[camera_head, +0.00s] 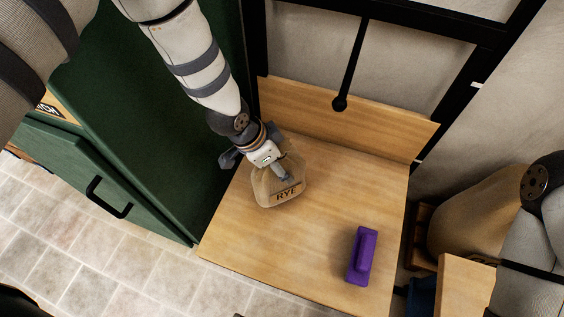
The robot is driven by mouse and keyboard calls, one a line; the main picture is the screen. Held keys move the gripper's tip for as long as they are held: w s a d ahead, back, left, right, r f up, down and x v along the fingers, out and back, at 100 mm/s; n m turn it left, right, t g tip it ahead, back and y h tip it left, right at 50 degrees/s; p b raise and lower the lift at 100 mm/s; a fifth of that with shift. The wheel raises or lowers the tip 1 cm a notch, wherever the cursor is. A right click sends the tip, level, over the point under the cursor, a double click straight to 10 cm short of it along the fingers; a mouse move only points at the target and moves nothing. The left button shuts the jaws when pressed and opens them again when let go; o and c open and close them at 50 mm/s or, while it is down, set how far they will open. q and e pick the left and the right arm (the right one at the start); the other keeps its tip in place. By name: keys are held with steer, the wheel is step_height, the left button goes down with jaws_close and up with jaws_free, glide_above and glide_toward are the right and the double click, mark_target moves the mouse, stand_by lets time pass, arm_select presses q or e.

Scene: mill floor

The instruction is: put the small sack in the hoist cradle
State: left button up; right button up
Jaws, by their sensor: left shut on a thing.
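A small tan sack marked RYE (278,192) is at the left side of a wooden platform with a raised back board (310,235), which looks like the hoist cradle. My left gripper (277,172) comes down from above and is shut on the top of the sack. I cannot tell whether the sack's bottom touches the boards or hangs just above them. Part of my right arm shows at the right edge; its gripper is not in view.
A purple block with a raised grip (361,256) lies on the platform's front right. A green cabinet (150,120) stands close on the left. A large tan sack (470,215) stands at the right.

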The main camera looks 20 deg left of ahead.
arm_select(q)
steer(key=shift+d+f, duration=0.1)
steer(key=shift+f, duration=1.3)
steer(key=o, duration=2)
steer(key=shift+s, duration=0.15)
